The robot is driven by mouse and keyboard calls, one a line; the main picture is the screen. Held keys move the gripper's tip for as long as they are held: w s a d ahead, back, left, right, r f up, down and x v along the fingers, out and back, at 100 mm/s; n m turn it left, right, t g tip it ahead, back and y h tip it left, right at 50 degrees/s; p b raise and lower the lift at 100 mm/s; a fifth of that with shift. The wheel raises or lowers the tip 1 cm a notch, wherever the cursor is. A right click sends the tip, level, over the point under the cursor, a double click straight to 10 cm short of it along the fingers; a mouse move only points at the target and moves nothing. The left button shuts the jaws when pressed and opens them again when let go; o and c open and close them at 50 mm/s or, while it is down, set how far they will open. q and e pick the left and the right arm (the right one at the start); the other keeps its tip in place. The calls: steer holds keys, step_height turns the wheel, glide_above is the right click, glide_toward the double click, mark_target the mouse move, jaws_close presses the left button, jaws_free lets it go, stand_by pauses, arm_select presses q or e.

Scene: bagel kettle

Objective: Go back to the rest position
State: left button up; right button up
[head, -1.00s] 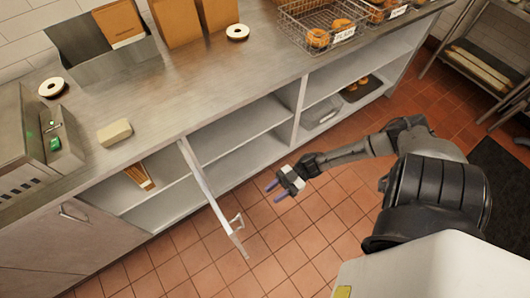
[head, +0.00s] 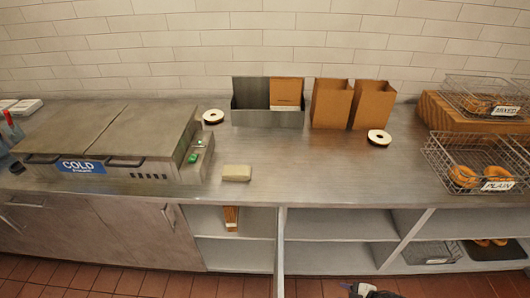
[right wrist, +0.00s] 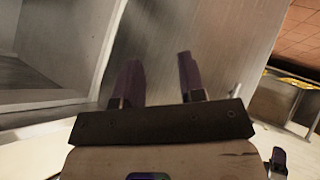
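My right gripper (right wrist: 158,74) shows in the right wrist view with its two purple fingers apart and nothing between them. Its fingers point towards a grey panel, and whether they touch it is unclear. In the head view only a small dark and grey piece of my right arm shows at the bottom edge. My left gripper is in neither view. The cabinet door (head: 281,255) stands open under the counter, seen nearly edge-on.
The steel counter (head: 300,180) carries a COLD unit (head: 95,140), a pale block (head: 237,173), paper bags (head: 331,103), tape rolls (head: 213,117) and wire baskets with bagels (head: 470,165). Open shelves (head: 330,222) lie below. The tiled floor (head: 450,287) shows at the bottom.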

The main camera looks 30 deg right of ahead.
steer(key=s+a+r+m+g+h, duration=0.25)
steer(key=s+a+r+m, duration=0.35)
steer(key=a, duration=0.3)
steer(key=s+a+r+m+g+h, duration=0.1)
steer(key=s+a+r+m+g, duration=0.3)
steer(key=a+r, duration=0.4)
steer(key=w+p+v, duration=0.2)
steer(key=p+v, duration=0.9)
steer(key=p, duration=0.1)
steer(key=w+r+p+v, duration=0.1)
steer(key=w+p+v, duration=0.2)
steer(key=p+v, duration=0.8)
steer(key=w+r+p+v, duration=0.1)
steer(key=w+p+v, duration=0.2)
steer(key=p+v, duration=0.9)
steer(key=shift+s+t+p, duration=0.35)
steer(key=shift+s+t, duration=0.05)
steer(key=shift+t, duration=0.05)
